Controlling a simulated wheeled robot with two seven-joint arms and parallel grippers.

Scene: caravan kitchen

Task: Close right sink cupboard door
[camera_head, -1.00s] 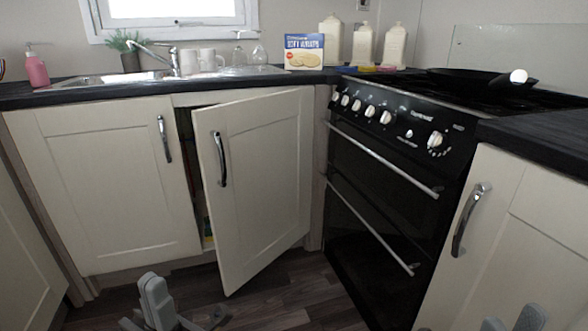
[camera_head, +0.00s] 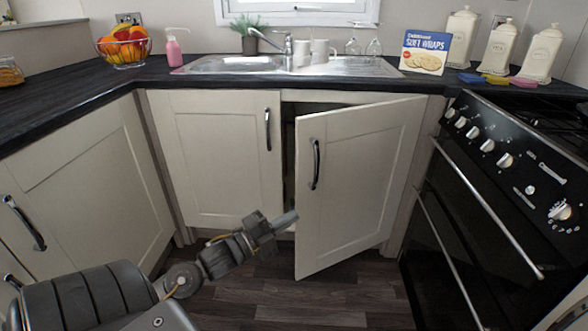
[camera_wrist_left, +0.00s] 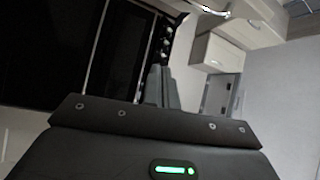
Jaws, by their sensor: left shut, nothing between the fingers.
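The right sink cupboard door (camera_head: 362,180) is cream with a chrome handle (camera_head: 316,163). It stands ajar, swung out from its right side, with a dark gap along its left edge. My left gripper (camera_head: 285,220) comes in from the lower left and points right, near the door's lower left edge. Its fingers are shut and empty, and I cannot tell whether they touch the door. The shut fingers also show in the left wrist view (camera_wrist_left: 163,86). My right gripper is out of view.
The left sink cupboard door (camera_head: 218,160) is shut. A black oven (camera_head: 480,200) stands at the right, and more cupboards (camera_head: 80,190) at the left. Wooden floor (camera_head: 340,300) lies free below the door. The sink (camera_head: 235,64) and a wraps box (camera_head: 424,52) are on the worktop.

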